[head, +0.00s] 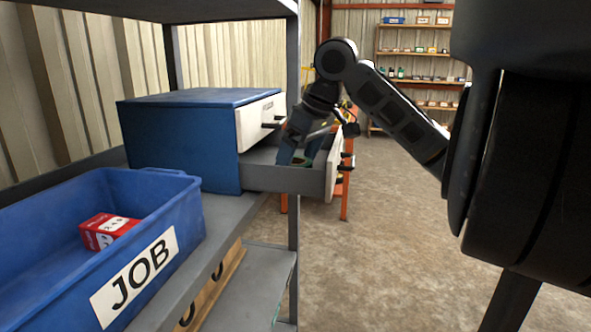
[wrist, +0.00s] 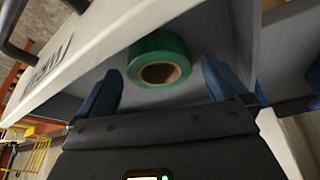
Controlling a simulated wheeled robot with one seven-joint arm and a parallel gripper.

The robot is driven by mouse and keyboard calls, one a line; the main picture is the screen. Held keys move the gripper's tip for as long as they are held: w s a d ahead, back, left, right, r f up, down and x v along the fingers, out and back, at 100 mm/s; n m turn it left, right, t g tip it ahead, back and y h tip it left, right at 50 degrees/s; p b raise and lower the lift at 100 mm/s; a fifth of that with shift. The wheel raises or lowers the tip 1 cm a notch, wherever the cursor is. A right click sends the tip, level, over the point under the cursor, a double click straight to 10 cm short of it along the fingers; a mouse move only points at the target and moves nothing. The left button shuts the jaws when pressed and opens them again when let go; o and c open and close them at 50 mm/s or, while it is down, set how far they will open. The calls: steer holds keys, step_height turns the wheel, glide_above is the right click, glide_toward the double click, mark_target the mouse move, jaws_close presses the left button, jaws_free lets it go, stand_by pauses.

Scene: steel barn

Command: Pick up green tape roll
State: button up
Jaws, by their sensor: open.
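The green tape roll (wrist: 158,62) shows in the wrist view, inside an open drawer, with its brown core facing the camera. The drawer (head: 285,178) is pulled out of the blue cabinet (head: 180,145) in the head view. My gripper (wrist: 160,85) has two blue fingers, one on each side of the roll in the picture and apart from each other. They are empty, and I cannot tell how far they are from the roll in depth. In the head view my gripper (head: 293,155) reaches down into the drawer, and the roll is mostly hidden there.
A blue bin (head: 190,200) marked JOB, with a red box (head: 107,231) in it, stands in front of the cabinet on a grey shelf (head: 225,215). A shelf post (head: 293,235) rises near the drawer. Open floor (head: 400,260) lies to the right.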

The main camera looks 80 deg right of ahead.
steer(key=shift+d+f, duration=0.1)
steer(key=shift+f, duration=0.2)
steer(key=shift+c, duration=0.3)
steer(key=c, duration=1.1)
steer(key=shift+r, duration=0.2)
